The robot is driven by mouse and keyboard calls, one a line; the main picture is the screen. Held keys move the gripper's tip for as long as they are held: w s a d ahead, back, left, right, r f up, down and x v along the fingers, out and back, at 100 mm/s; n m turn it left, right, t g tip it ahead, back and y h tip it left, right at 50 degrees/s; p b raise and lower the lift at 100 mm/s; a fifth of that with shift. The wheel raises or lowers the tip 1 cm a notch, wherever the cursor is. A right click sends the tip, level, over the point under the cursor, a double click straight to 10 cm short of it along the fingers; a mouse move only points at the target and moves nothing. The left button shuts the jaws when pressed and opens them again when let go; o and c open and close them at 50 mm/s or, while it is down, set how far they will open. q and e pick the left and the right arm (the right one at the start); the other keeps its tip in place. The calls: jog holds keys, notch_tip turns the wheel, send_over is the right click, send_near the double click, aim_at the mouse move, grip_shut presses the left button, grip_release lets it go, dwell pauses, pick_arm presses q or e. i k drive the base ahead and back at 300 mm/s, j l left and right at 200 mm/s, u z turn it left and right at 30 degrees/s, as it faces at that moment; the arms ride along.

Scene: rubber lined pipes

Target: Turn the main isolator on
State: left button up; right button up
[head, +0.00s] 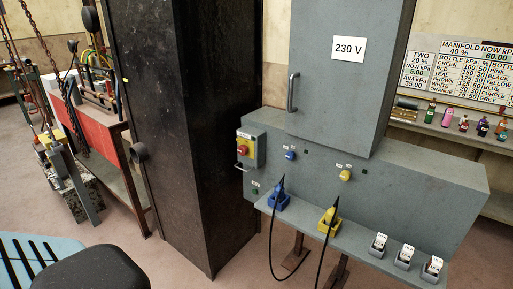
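The isolator (243,147) is a red rotary switch on a yellow plate, set in a small grey box on the left end of the grey electrical panel (420,190). The red handle's exact angle is too small to tell. A small green light or button (255,191) sits below it, and I cannot tell whether it is lit. Neither of my grippers shows in the head view, so nothing of mine is seen touching the switch.
A tall dark column (185,130) stands close left of the isolator. A grey 230 V cabinet (345,80) rises above the panel. Blue (278,197) and yellow (328,218) plugs with hanging black cables sit on the front ledge. Several white switches (405,256) stand further right.

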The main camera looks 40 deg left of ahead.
aim_at(243, 150)
jog(key=u, duration=1.25)
